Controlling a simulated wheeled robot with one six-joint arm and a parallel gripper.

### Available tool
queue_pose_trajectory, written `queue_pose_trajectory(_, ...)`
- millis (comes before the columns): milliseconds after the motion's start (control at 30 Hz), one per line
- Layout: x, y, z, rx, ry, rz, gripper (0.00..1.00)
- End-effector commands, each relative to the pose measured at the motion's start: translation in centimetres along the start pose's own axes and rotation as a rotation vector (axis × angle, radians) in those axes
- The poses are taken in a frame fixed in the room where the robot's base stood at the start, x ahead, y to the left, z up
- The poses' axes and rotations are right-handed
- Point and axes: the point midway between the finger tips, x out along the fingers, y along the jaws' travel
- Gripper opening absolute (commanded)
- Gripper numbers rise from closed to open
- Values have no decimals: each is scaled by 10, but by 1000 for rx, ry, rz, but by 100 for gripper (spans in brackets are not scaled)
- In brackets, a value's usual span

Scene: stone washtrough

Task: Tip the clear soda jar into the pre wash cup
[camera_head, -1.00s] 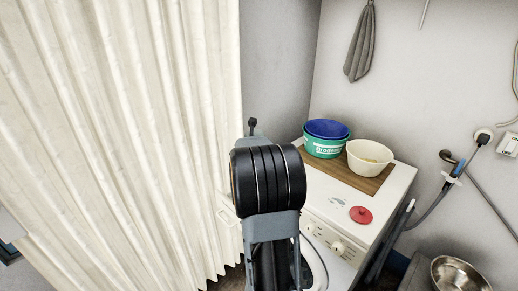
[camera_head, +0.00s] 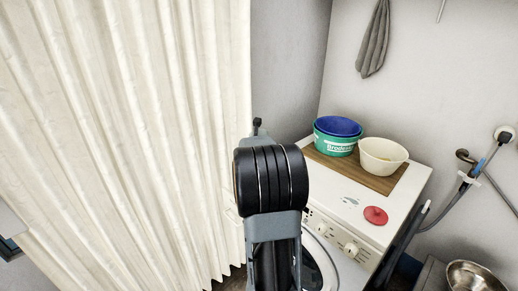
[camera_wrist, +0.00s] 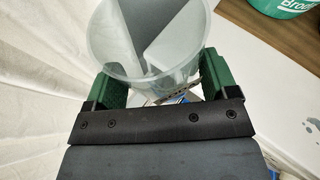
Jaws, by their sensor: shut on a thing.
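A clear jar (camera_wrist: 150,45) sits between the green finger pads of my gripper (camera_wrist: 160,75) in the wrist view. My gripper is shut on it, one pad on each side. Its wide mouth faces the wrist camera, and grey and white surroundings show through its walls. I cannot tell what is inside it. In the head view my own arm hides the gripper and jar. I cannot pick out a pre wash cup for sure in either view.
A white washing machine (camera_head: 395,222) bears a wooden board (camera_head: 365,177) with a blue-topped green tub (camera_head: 334,145) and a cream bowl (camera_head: 381,160). A red lid (camera_head: 376,215) lies in front. A pale curtain (camera_head: 130,120) hangs left. A metal bowl (camera_head: 470,277) is lower right.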

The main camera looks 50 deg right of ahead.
Motion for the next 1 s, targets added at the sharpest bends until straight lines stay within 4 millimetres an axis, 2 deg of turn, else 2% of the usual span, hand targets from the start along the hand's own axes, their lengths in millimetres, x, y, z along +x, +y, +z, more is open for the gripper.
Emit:
queue_pose_trajectory(33,4,3,-10,0,-1,1,50)
queue_pose_trajectory(267,17,11,-43,-1,-1,3,50)
queue_pose_trajectory(500,40,21,-95,-3,0,3,50)
queue_pose_trajectory(600,47,24,-112,-3,-1,2,50)
queue_pose_trajectory(800,55,29,-130,27,-6,14,50)
queue_pose_trajectory(1000,56,32,-132,106,-13,46,50)
